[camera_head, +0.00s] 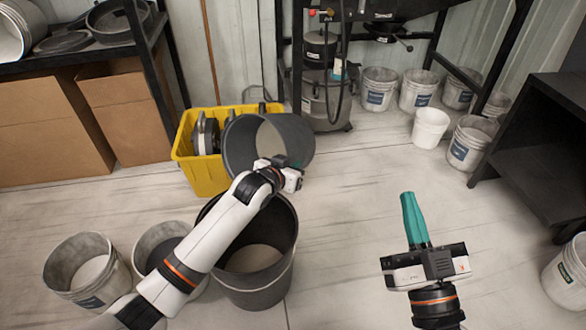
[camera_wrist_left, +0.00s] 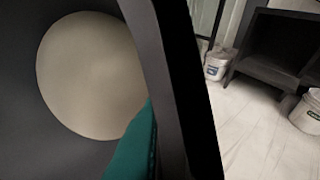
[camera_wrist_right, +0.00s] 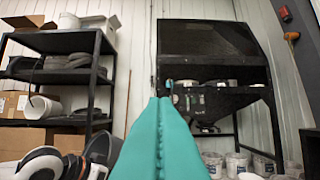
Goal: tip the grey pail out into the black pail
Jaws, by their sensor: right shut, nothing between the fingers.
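The grey pail (camera_head: 238,145), dark grey, is held tilted above the floor with its mouth turned toward the head camera. A smooth beige round surface shows inside it, also in the left wrist view (camera_wrist_left: 92,75); I cannot tell whether it is contents or bottom. My left gripper (camera_head: 283,165) is shut on the pail's rim, its fingers mostly hidden. The black pail (camera_head: 262,290) stands upright on the floor just below and in front, partly covered by my left arm, with a beige surface inside. My right gripper (camera_head: 408,197) is shut and empty over clear floor at the right.
A yellow crate (camera_head: 205,180) with machine parts stands behind the grey pail. Two whitish pails (camera_head: 118,280) (camera_head: 150,240) stand left of the black pail. A dark shelf unit (camera_head: 550,140) is at the right, white buckets (camera_head: 418,90) at the back. Floor around my right gripper is free.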

